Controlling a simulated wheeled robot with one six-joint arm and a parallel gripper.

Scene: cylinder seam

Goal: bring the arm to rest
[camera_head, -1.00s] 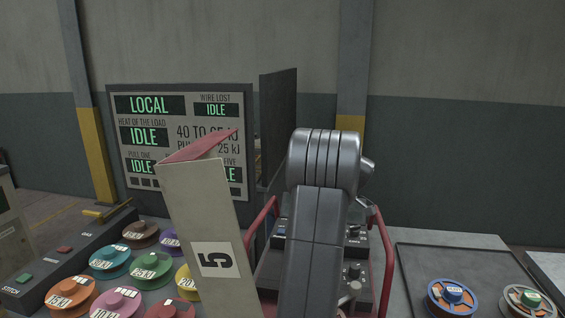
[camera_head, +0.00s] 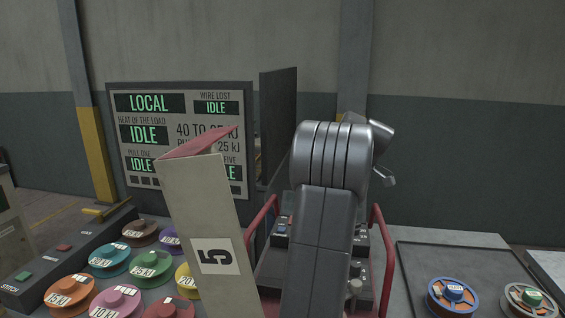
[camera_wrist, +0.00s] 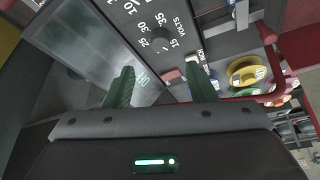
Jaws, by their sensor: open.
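My gripper (camera_wrist: 162,84) shows in the wrist view with its two dark green fingers spread apart and nothing between them. A panel with a dial and volt markings (camera_wrist: 160,38) lies beyond the fingertips. In the head view my grey arm stands upright in the middle, in front of the control box (camera_head: 370,262) with red rails. A wrist part shows at the arm's upper right; the fingers cannot be made out there.
A display board (camera_head: 215,165) reads LOCAL and IDLE at the back left. A tall panel marked 5 (camera_head: 195,205) stands just left of my arm. Several coloured spools (camera_head: 150,265) lie at lower left. Two spools (camera_head: 453,297) sit on a dark tray (camera_head: 425,255) at right.

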